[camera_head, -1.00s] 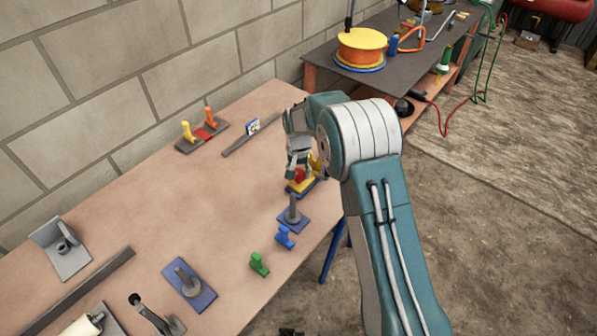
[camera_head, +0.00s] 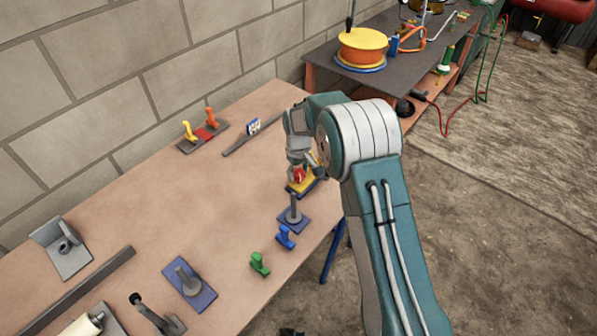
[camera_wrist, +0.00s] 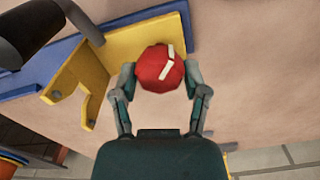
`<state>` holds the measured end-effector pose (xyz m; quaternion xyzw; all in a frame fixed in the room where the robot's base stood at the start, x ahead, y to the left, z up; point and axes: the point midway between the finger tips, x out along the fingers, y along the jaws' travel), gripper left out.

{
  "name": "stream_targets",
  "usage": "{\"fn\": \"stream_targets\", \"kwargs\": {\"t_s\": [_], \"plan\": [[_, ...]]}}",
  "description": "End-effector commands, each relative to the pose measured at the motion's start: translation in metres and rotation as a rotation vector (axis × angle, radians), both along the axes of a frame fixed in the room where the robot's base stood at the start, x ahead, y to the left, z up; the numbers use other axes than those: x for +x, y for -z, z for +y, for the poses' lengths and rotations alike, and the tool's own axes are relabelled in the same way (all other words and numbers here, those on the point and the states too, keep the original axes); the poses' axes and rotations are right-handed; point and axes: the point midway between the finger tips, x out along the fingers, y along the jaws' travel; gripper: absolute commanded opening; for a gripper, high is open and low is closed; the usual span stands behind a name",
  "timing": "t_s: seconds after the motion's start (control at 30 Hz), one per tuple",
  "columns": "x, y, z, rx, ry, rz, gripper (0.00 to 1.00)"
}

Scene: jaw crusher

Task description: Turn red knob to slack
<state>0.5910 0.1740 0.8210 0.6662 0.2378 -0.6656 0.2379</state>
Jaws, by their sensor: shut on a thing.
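The red knob (camera_wrist: 160,69) is a round faceted knob with a white mark on its face, set against a yellow bracket (camera_wrist: 118,57) on a blue base (camera_wrist: 40,75). In the wrist view my gripper (camera_wrist: 160,80) has one finger on each side of the knob, shut on it. The white mark runs slanted near the knob's upper right. In the head view the red knob (camera_head: 299,175) shows just below my gripper (camera_head: 299,165), near the right edge of the workbench. My arm hides part of the yellow bracket there.
A blue plate with a grey post (camera_head: 294,215) stands close in front of the knob. A blue piece (camera_head: 285,238) and a green piece (camera_head: 260,264) stand farther forward. A dark table with an orange reel (camera_head: 361,48) is behind. The bench's middle is clear.

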Motion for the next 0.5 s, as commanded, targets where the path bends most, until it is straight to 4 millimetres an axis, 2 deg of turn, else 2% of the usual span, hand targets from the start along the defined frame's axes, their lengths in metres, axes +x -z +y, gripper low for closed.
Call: {"fn": "stream_targets", "kwargs": {"t_s": [0.5], "plan": [[-0.0026, 0.0030, 0.0006, -0.001, -0.465, 0.005, 0.12]]}}
